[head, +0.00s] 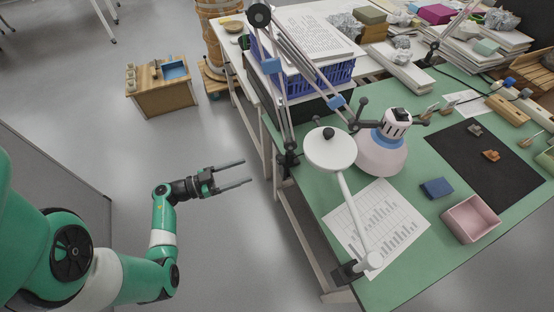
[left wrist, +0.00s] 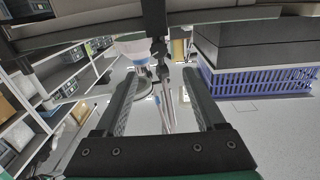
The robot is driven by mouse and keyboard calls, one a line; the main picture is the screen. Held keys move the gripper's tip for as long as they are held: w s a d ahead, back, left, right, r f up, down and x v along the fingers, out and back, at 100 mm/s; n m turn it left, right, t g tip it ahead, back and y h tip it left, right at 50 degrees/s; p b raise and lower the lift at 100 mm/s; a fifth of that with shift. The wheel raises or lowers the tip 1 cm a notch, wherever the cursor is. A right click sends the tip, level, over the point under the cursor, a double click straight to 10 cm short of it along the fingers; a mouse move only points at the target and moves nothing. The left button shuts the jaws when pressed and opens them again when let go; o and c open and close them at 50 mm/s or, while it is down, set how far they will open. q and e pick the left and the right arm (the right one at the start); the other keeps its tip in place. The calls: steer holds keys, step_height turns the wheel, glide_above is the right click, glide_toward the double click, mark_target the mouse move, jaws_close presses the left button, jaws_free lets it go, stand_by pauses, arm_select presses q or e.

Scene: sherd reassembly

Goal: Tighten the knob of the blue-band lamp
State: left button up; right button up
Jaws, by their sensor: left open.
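The lamp with blue bands (head: 271,66) on its arm is clamped at the left edge of the green desk. Its jointed arm reaches right to a white and pale pink shade (head: 380,155) with a bluish band. A black-ended knob (head: 362,101) shows near the shade; which lamp part it tightens is unclear. My left gripper (head: 247,172) is open and empty, left of the desk, apart from the lamp. In the left wrist view, its two fingers (left wrist: 160,85) are spread, with the pale shade (left wrist: 131,47) and lamp arm beyond them. My right gripper is not in view.
A second, white lamp (head: 330,150) stands in front, clamped at the desk's near edge. A blue crate (head: 318,78) is behind the lamp arm. A printed sheet (head: 378,222), blue block (head: 436,187), pink box (head: 471,219) and black mat (head: 485,160) lie right. Floor around my left gripper is clear.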

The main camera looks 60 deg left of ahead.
mark_target(281, 159)
arm_select(q)
steer(key=w+b, duration=0.4)
steer(key=w, duration=0.7)
steer(key=shift+w+d, duration=0.15)
steer(key=shift+d, duration=0.25)
jaws_close()
